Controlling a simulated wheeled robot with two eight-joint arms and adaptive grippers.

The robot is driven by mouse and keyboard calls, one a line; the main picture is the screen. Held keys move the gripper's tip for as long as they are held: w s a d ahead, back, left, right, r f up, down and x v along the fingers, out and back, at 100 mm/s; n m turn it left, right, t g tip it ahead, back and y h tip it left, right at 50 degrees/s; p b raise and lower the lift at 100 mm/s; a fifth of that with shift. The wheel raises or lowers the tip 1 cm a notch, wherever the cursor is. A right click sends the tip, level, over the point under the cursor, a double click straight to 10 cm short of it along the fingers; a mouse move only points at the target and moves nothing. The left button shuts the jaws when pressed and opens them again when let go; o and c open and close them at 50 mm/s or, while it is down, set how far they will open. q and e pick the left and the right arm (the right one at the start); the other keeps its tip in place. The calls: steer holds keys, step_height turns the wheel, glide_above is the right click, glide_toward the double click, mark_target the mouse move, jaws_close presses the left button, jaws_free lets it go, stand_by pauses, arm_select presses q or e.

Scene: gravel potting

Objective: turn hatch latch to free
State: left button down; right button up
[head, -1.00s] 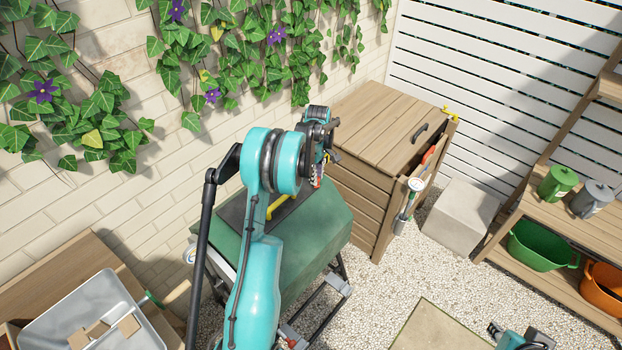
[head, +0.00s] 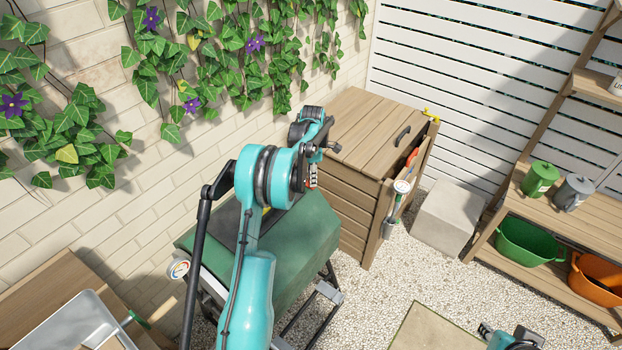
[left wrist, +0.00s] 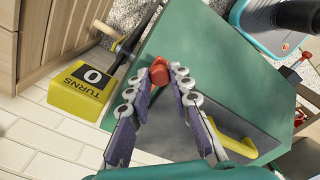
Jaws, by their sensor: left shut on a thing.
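The hatch latch is a small red-orange knob (left wrist: 159,70) on the green drum (left wrist: 205,62), seen in the left wrist view. My left gripper (left wrist: 161,79) is shut on this latch, with a fingertip on each side of it. A yellow handle (left wrist: 236,147) lies on the dark hatch panel (left wrist: 190,125) below right of the latch. In the head view the drum (head: 295,240) stands on its frame, and my left arm covers much of the hatch and the latch. Part of my right arm shows at the bottom right edge; its jaws are unclear.
A yellow turns counter (left wrist: 80,92) reading 0 sits beside the drum. A wooden cabinet (head: 350,215) stands close behind right, with a concrete block (head: 446,215) beside it. Ivy (head: 200,55) hangs on the brick wall. A shelf (head: 550,255) stands at the right.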

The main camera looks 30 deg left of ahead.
stand_by(0.4)
arm_select(q)
steer(key=c, duration=1.3)
jaws_free()
steer(key=shift+c, duration=0.2)
step_height(320, 180, up, 12)
